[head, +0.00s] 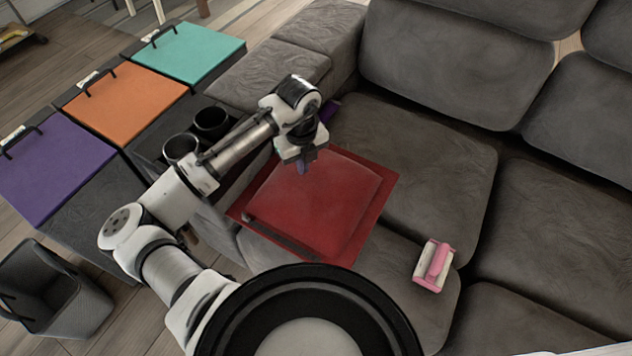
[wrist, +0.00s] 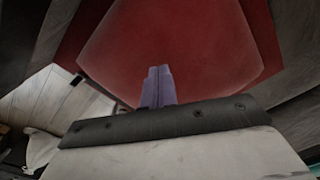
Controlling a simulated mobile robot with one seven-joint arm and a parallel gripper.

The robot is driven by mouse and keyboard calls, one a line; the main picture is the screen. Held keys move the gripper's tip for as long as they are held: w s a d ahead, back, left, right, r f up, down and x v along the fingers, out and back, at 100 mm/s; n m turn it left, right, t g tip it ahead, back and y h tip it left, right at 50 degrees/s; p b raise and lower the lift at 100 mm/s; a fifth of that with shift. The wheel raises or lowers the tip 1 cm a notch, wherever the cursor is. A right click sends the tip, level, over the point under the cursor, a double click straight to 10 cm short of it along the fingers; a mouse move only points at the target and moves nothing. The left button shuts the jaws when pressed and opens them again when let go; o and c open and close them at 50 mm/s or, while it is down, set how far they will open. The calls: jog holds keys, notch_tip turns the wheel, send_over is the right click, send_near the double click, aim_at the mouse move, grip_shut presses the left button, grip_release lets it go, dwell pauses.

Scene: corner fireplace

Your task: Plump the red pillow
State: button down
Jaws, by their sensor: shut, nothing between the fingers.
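The red pillow (head: 318,203) lies on the grey sofa seat, its puffed middle raised above a flat red border. In the wrist view the red pillow (wrist: 180,45) fills the upper middle. My gripper (head: 305,165) is over the pillow's upper left part, pointing down. In the wrist view the purple-grey fingers of my gripper (wrist: 157,84) are together, with the red surface behind them. They hold nothing. I cannot tell whether the fingertips touch the pillow.
A pink and white object (head: 433,265) lies on the seat to the right. Purple (head: 55,165), orange (head: 124,101) and teal (head: 190,50) lidded boxes stand at left. Two dark cup holders (head: 211,121) are beside my arm. A dark bin (head: 50,290) stands lower left.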

jog(key=shift+f, duration=0.15)
dwell(0.3)
jog(key=shift+f+b, duration=1)
jog(key=shift+f, duration=0.25)
jog(key=shift+r, duration=0.1)
jog(key=shift+s+d+r+p, duration=0.5)
jog(key=shift+d+r+p, duration=0.2)
jog(key=shift+d+p, duration=0.05)
jog(key=shift+s+d+r+p, duration=0.5)
jog(key=shift+d+r+p, duration=0.15)
jog(key=shift+d+p, duration=0.1)
jog(key=shift+f, duration=0.1)
